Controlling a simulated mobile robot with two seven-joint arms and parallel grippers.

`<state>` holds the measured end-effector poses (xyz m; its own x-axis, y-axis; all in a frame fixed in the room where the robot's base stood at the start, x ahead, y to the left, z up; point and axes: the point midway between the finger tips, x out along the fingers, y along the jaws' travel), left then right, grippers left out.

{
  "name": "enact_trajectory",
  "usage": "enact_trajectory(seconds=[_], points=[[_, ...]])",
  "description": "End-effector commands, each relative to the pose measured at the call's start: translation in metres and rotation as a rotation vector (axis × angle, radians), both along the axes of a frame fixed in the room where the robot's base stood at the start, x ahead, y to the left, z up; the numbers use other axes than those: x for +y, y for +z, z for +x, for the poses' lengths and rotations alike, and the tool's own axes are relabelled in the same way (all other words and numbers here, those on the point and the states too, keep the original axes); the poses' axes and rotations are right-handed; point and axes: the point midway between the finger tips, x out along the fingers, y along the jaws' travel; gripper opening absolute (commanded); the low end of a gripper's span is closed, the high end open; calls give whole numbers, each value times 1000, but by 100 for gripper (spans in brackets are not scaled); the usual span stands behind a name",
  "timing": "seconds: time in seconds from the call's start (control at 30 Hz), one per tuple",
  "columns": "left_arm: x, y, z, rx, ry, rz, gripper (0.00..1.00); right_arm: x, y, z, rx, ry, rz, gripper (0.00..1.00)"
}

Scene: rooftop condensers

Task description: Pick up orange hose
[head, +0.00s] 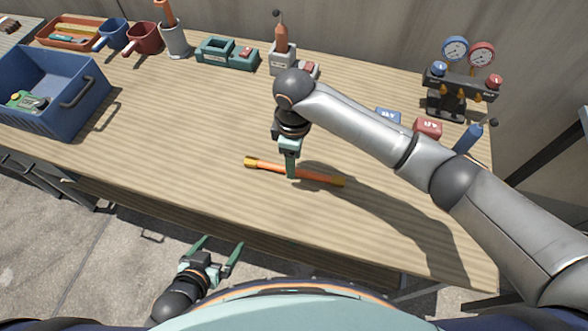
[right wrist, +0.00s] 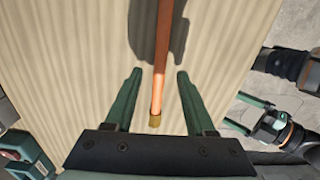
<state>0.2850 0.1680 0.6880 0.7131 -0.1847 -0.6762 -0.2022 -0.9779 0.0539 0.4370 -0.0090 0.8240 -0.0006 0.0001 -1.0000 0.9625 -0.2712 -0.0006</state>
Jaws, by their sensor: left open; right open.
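The orange hose (head: 318,176), a short straight tube with brass-yellow ends, lies on the wooden table near its front edge. My right gripper (head: 291,172) points down at the hose's middle and partly hides it. In the right wrist view the hose (right wrist: 161,85) runs between the two open green fingers of the right gripper (right wrist: 160,74), with a visible gap on each side. I cannot tell how far the fingertips are above the table. My left gripper (head: 222,246) is open and empty, off the table's front edge.
A blue bin (head: 88,107) stands at the table's left. Tools, cups and holders line the back. A gauge manifold (head: 458,82), a red block (head: 428,127) and a blue cylinder (head: 468,139) stand at the right. The table (head: 190,135) left of the hose is clear.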

Motion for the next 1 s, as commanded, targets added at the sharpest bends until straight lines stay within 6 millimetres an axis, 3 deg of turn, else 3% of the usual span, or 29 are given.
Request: enact_trajectory(seconds=[0.2, 0.47, 0.9, 1.0], points=[[0, -3, 0, 0, -1, 1, 100, -1, -29, -1, 0, -1, -2, 55], [0, -2, 1, -2, -1, 0, 100, -1, -31, -1, -2, -1, -1, 55], [0, -2, 2, -3, -1, 0, 100, -1, -31, -1, -2, -1, -1, 7], [0, -2, 2, -3, -1, 0, 100, -1, -31, -1, -2, -1, -1, 0]])
